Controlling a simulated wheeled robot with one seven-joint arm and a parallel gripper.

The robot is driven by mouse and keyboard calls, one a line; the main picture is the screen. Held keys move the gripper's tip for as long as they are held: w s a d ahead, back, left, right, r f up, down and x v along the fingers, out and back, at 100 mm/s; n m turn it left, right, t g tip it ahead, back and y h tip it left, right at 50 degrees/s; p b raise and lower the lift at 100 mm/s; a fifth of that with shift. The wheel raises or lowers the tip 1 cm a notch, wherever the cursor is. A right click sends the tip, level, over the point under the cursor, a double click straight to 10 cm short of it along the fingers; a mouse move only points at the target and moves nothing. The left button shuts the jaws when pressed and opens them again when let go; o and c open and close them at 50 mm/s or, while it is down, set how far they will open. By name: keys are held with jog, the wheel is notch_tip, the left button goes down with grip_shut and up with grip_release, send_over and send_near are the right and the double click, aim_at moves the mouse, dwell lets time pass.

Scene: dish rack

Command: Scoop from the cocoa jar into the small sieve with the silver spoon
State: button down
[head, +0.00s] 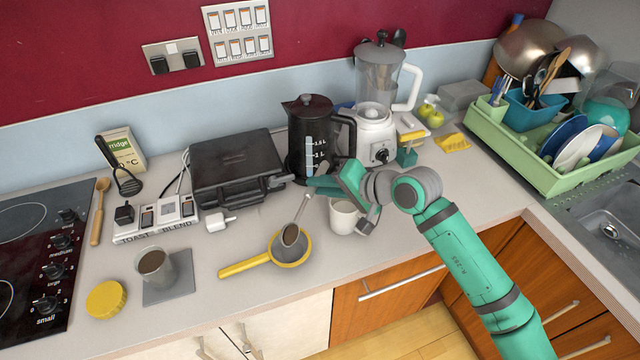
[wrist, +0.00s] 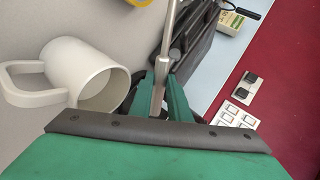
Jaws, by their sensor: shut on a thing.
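My gripper (head: 322,184) is shut on the handle of the silver spoon (head: 302,209); the handle also shows between the fingers in the wrist view (wrist: 170,38). The spoon slants down to the left. Its bowl, dark brown inside, appears over the small sieve (head: 305,252); I cannot tell whether they touch. The sieve has a yellow rim and a yellow handle pointing left. The cocoa jar (head: 172,268) stands open at the left, brown inside, on a grey mat (head: 180,287). Its yellow lid (head: 106,299) apparently lies beside it.
A white mug (head: 342,218) stands just below my gripper and looms in the wrist view (wrist: 75,72). Behind are a black kettle (head: 310,135), a sandwich toaster (head: 235,165) and a blender (head: 377,100). The hob (head: 35,230) is at the left, the green dish rack (head: 520,160) at the right.

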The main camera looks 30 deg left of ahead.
jog(key=shift+f+y, duration=0.1)
jog(key=shift+y, duration=0.2)
jog(key=shift+w+d+f+y, duration=0.1)
jog(key=shift+y, duration=0.55)
jog(key=shift+d+f+y, duration=0.1)
jog(key=shift+y, duration=0.55)
jog(key=shift+a, duration=0.1)
jog(key=shift+a+r+t+h, duration=0.1)
jog(key=shift+a+r+h, duration=0.1)
jog(key=shift+h, duration=1)
jog(key=shift+a+r+t+h, duration=0.1)
jog(key=shift+r+h, duration=0.1)
jog(key=shift+h, duration=1)
jog(key=shift+a+r+t+h, duration=0.1)
jog(key=shift+a+r+h, duration=0.1)
jog(key=shift+h, duration=1)
jog(key=shift+d, duration=0.1)
jog(key=h, duration=0.1)
jog(key=a+r+h, duration=0.1)
jog(key=h, duration=0.3)
jog(key=shift+s+a+r+t, duration=0.15)
jog(key=shift+s+r+t, duration=0.05)
jog(key=shift+r+t, duration=0.1)
jog(key=shift+a+r+h, duration=0.1)
jog(key=shift+r+h, duration=0.1)
jog(key=shift+h, duration=0.9)
